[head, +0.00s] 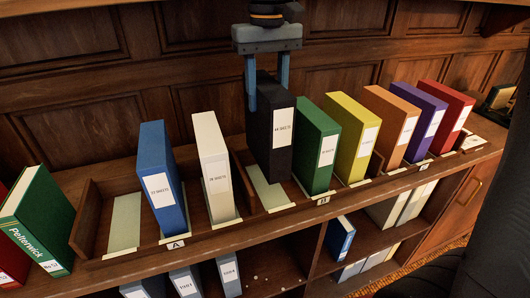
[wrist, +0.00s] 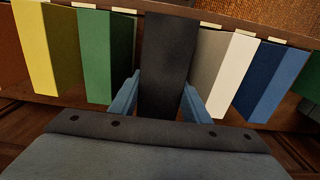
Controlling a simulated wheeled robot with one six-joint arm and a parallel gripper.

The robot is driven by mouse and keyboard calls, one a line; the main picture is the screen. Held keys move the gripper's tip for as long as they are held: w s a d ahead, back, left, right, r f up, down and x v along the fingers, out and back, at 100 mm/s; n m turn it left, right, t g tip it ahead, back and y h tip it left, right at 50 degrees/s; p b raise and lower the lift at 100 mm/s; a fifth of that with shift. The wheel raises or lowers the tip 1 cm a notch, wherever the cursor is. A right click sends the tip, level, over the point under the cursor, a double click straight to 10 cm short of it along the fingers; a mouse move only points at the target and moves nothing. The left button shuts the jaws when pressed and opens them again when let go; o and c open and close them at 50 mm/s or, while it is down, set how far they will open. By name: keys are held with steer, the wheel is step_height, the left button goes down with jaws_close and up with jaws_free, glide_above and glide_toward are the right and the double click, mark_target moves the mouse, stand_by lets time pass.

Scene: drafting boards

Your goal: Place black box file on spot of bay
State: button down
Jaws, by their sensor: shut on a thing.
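The black box file (head: 271,125) with a white spine label is upright in my gripper (head: 268,85), which is shut on its two sides near the top. In the head view it is raised above a pale marked spot (head: 269,194) in bay B, just left of the green box file (head: 317,147). In the wrist view the black box file (wrist: 166,65) stands between the two blue fingers (wrist: 160,95). A partition (head: 243,181) stands left of the pale spot. The file hides part of the spot, so I cannot tell the exact gap.
White (head: 211,160) and blue (head: 158,180) box files stand in bay A, with a bare pale spot (head: 124,222) at its left. Yellow (head: 352,135), orange (head: 391,122), purple (head: 428,115) and red (head: 449,110) files stand right of the green one. A green book (head: 38,220) is far left.

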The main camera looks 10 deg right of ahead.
mark_target(267, 84)
steer(key=shift+f+p, duration=0.9)
steer(key=shift+f, duration=3.45)
steer(key=c, duration=1)
jaws_free()
steer(key=shift+s+f, duration=0.1)
step_height(267, 84, up, 12)
steer(key=b, duration=0.3)
steer(key=shift+r, duration=0.2)
